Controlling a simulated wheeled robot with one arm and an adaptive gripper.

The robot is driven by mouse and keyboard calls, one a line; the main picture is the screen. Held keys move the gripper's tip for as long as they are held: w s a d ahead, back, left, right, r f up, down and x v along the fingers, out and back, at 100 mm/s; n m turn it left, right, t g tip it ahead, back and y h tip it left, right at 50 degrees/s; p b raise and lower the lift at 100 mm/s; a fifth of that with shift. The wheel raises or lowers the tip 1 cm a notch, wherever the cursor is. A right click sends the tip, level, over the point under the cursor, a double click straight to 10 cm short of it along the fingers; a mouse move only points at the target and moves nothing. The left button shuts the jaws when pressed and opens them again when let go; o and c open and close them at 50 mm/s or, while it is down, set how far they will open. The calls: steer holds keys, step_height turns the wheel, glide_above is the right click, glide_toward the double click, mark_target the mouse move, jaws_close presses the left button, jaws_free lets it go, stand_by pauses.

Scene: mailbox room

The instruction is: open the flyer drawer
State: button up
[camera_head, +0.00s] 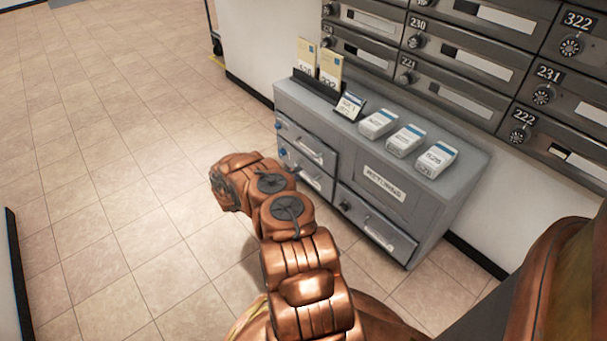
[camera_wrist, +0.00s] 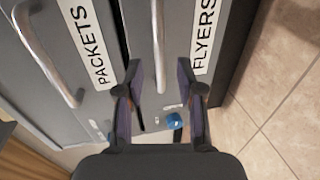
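The flyer drawer, with its FLYERS label (camera_wrist: 204,36), fills the upper middle of the wrist view. Its silver bar handle (camera_wrist: 158,45) lies between the fingers of my gripper (camera_wrist: 159,75) in the picture. The fingers are spread, with a gap on both sides of the handle; I cannot tell whether they reach around it in depth. A blue knob (camera_wrist: 174,121) shows between the fingers. In the head view, the lower left drawer (camera_head: 300,168) of the grey cabinet fits this one and looks closed. My gripper is hidden there.
The PACKETS drawer, with its label (camera_wrist: 88,45) and bar handle (camera_wrist: 52,60), lies beside it. Leaflet boxes (camera_head: 405,140) and a card stand (camera_head: 350,105) stand on the cabinet (camera_head: 465,172). Mailboxes (camera_head: 455,62) line the wall behind. Tiled floor (camera_head: 110,150) is clear at left.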

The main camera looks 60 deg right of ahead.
mark_target(303, 172)
steer(key=shift+b+x, duration=0.6)
steer(key=shift+x, duration=1.55)
jaws_close()
steer(key=shift+a, duration=0.1)
